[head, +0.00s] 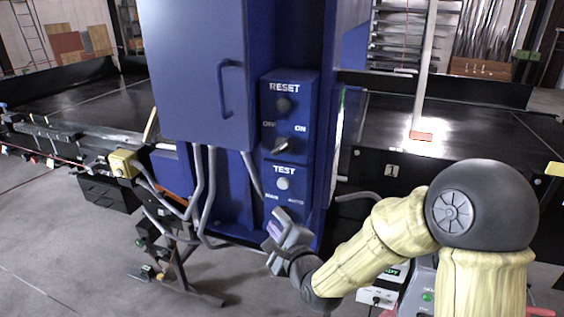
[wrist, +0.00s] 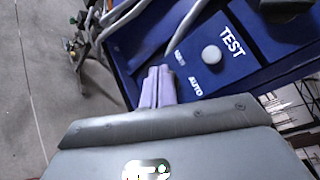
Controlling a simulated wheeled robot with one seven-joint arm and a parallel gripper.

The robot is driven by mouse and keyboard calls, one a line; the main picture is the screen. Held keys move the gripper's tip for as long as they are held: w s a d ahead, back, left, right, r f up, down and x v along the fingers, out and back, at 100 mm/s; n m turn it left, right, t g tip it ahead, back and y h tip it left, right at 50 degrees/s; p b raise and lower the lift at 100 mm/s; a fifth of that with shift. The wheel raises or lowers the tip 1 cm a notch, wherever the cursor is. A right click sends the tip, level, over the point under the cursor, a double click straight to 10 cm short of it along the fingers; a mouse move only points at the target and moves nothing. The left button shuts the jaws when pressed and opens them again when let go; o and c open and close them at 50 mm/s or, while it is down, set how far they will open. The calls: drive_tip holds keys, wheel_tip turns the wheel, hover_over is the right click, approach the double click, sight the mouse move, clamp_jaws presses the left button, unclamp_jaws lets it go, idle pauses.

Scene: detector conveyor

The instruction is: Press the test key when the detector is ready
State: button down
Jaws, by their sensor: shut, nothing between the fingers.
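The blue detector panel (head: 296,128) carries labels RESET, OFF/ON, TEST, MAN and AUTO. The test key is a round white button (head: 283,183) under the word TEST. It also shows in the wrist view as a pale round knob (wrist: 211,55), above and to the right of my fingers. A dark round reset button (head: 283,105) is near the top of the panel, and a metal switch lever (head: 281,145) points towards ON. My gripper (head: 275,232) is shut and empty, just below the test key and apart from it. In the wrist view the shut fingers (wrist: 159,75) point at the panel.
A blue cabinet door with a handle (head: 225,88) is left of the panel. Grey cables (head: 211,195) hang below it. A black conveyor (head: 430,125) marked 1 runs on the right, another belt (head: 75,100) on the left. A metal stand (head: 175,265) is on the floor.

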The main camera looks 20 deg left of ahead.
sight(283, 183)
drive_tip(key=shift+m+t+y, duration=0.3)
drive_tip(key=shift+m+y, duration=0.1)
drive_tip(key=shift+m, duration=0.3)
drive_tip(key=r, duration=0.1)
drive_tip(key=a+r+p, duration=0.1)
drive_tip(key=r, duration=0.2)
drive_tip(key=shift+s+a+r, duration=0.15)
drive_tip(key=shift+a, duration=0.1)
drive_tip(key=shift+p, duration=0.3)
drive_tip(key=shift+w+d+p, duration=0.2)
drive_tip(key=shift+w+p, duration=0.35)
drive_tip(key=shift+w, duration=1.65)
drive_tip(key=shift+w+d+p, duration=0.15)
drive_tip(key=shift+w+p, duration=0.35)
drive_tip(key=shift+w, duration=1.7)
drive_tip(key=shift+w, duration=0.4)
